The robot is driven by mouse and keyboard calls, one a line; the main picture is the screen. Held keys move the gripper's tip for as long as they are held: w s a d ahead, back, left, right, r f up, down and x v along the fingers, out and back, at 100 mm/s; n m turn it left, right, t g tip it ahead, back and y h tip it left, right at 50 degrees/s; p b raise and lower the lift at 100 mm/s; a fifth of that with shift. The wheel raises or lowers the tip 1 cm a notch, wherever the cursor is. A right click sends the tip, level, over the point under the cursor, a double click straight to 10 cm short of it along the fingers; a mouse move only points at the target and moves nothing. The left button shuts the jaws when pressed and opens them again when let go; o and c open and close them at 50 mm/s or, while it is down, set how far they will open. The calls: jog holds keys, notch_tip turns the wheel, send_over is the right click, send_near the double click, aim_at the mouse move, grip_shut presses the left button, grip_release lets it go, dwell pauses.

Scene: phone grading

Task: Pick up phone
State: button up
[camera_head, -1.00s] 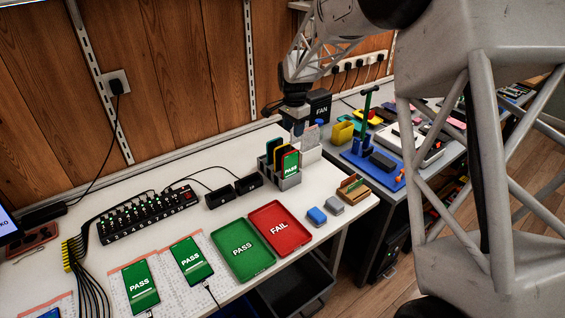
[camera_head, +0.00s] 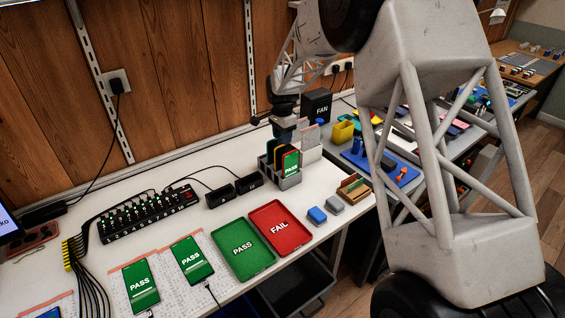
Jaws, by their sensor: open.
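Several phones stand upright in a grey slotted rack (camera_head: 287,180) on the white bench; the front one is a phone (camera_head: 291,163) with a green PASS screen. My gripper (camera_head: 286,139) is open, just above the phones at the back of the rack. Its fingertips are small and partly hidden behind the phones, so I cannot tell whether they touch one. Two more phones with green PASS screens lie flat on printed sheets at the front: a left phone (camera_head: 141,285) and a right phone (camera_head: 191,260).
A green PASS tray (camera_head: 243,271) and a red FAIL tray (camera_head: 279,250) lie in front of the rack. Blue and grey blocks (camera_head: 316,215) and a wooden box (camera_head: 353,188) stand to the right. A black FAN box (camera_head: 317,106) is behind. A black hub (camera_head: 149,217) with cables lies left.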

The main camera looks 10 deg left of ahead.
aim_at(282, 149)
jog(key=shift+f, duration=0.65)
jog(key=shift+f, duration=2.6)
grip_shut()
